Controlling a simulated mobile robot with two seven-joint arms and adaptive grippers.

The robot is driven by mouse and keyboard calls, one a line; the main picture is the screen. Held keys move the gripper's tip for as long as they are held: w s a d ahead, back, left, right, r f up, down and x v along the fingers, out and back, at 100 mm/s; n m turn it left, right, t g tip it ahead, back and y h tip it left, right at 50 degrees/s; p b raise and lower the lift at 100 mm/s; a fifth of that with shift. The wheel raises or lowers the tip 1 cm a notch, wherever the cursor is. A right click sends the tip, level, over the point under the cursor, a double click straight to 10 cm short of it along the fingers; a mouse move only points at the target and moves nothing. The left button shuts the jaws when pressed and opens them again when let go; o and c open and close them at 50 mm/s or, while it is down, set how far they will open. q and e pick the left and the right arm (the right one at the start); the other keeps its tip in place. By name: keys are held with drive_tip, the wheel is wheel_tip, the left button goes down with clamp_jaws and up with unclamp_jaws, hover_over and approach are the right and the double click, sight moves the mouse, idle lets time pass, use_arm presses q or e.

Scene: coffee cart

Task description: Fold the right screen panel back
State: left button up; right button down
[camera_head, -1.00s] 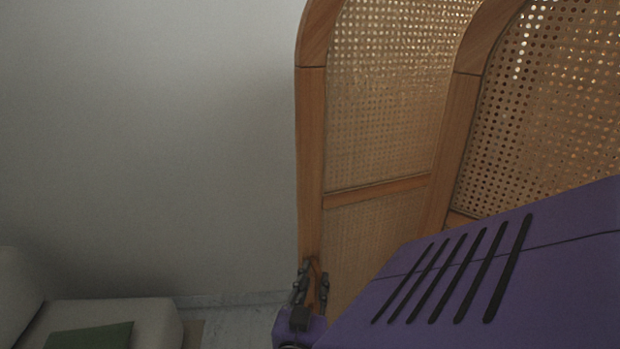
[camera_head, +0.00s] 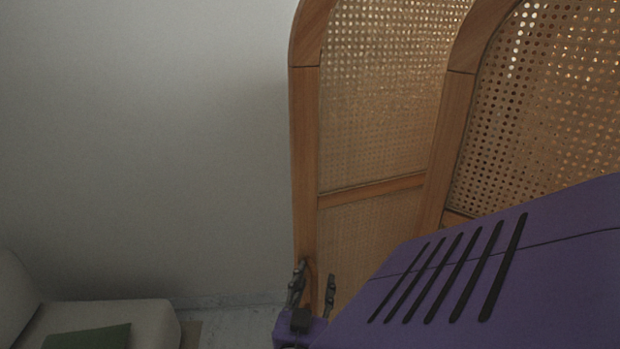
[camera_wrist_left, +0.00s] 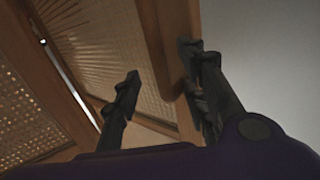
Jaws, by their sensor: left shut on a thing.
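The folding screen has wooden frames with woven cane. Its outer panel (camera_head: 370,130) stands upright in the middle of the head view, its edge post (camera_head: 306,150) beside bare wall. A second panel (camera_head: 545,110) joins it on the right, partly hidden by my purple arm. My left gripper (camera_head: 314,288) is low on the outer panel's edge post, a finger on each side, shut on it. In the left wrist view the fingers (camera_wrist_left: 160,92) stand well apart, with the right finger against the post (camera_wrist_left: 167,55) and the left finger over the cane. My right gripper is not in view.
A pale sofa (camera_head: 155,318) with a green cushion (camera_head: 88,337) stands at lower left. The plain wall (camera_head: 150,130) is behind. A strip of floor (camera_head: 240,325) between sofa and screen is clear.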

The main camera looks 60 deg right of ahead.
use_arm(q)
drive_tip(key=v, duration=1.1)
drive_tip(key=shift+a, duration=0.35)
drive_tip(key=w+a+f+n+t+y, duration=0.3)
drive_tip(key=w+a, duration=0.5)
drive_tip(key=w, duration=0.1)
drive_tip(key=w+a+f+n+t+y, duration=0.1)
drive_tip(key=w+a+f+n+y, duration=0.15)
drive_tip(key=a+f, duration=0.4)
drive_tip(key=w+a+f+n+t+y, duration=0.1)
drive_tip(key=a+f+n+y, duration=0.25)
drive_tip(key=a, duration=0.65)
drive_tip(key=s+a+f+n+y, duration=0.1)
drive_tip(key=s+a+f+y, duration=0.1)
drive_tip(key=a+f, duration=0.45)
drive_tip(key=s+a+f+n+y, duration=0.1)
drive_tip(key=s+a+f+y, duration=0.15)
drive_tip(key=a, duration=0.65)
drive_tip(key=s+a+f+n+g+y, duration=0.1)
drive_tip(key=s+a+f, duration=0.2)
drive_tip(key=s+a, duration=0.3)
drive_tip(key=s+a+f+n+g+y+p, duration=0.1)
drive_tip(key=s+a+f+g, duration=0.1)
drive_tip(key=s+a, duration=0.4)
drive_tip(key=shift+s+f+y, duration=0.35)
drive_tip(key=shift+s+f, duration=0.35)
drive_tip(key=shift+f, duration=0.1)
